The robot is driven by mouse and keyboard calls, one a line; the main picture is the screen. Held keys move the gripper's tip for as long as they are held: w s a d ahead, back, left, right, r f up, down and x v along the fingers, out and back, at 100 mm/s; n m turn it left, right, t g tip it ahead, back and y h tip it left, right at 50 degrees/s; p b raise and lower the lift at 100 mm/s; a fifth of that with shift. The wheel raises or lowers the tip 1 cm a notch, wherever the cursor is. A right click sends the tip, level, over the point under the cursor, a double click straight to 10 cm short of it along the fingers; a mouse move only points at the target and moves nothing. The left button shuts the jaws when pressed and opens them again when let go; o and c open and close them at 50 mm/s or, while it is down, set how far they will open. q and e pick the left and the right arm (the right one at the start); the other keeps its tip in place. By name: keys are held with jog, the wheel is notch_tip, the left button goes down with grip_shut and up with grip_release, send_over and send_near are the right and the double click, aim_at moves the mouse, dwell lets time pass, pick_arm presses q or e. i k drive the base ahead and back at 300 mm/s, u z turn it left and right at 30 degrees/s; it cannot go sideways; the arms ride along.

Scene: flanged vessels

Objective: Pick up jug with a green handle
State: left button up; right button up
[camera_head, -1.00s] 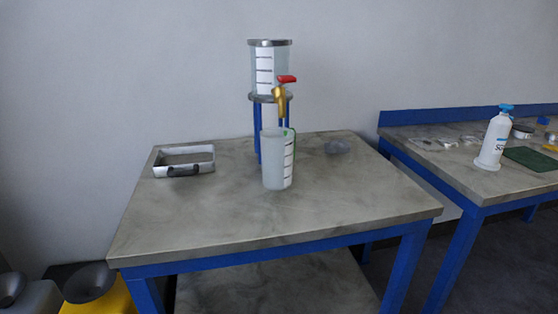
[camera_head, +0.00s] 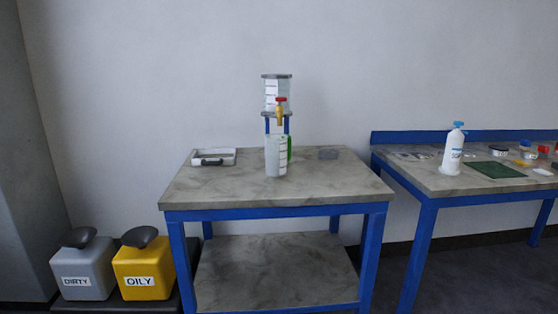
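The jug (camera_head: 273,157) stands upright on the grey-topped table, a little behind its middle. It is pale and translucent, with dark measuring marks on a white strip. Its green handle (camera_head: 289,148) faces right. Behind it a clear vessel (camera_head: 270,95) with a grey rim sits on a blue stand, and its brass tap with a red lever (camera_head: 280,108) is above the jug. Neither of my grippers shows in the head view.
The table (camera_head: 225,188) has blue legs and a lower shelf. A second table holds a white bottle (camera_head: 453,150) and a green mat (camera_head: 494,169). DIRTY (camera_head: 85,270) and OILY (camera_head: 142,272) containers stand at left.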

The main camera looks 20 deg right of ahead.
aim_at(277, 145)
jog(key=u, duration=0.7)
jog(key=i, duration=0.85)
jog(key=u, duration=0.55)
jog(key=i, duration=1)
jog(key=z, duration=1.1)
jog(key=i, duration=0.7)
jog(key=z, duration=0.75)
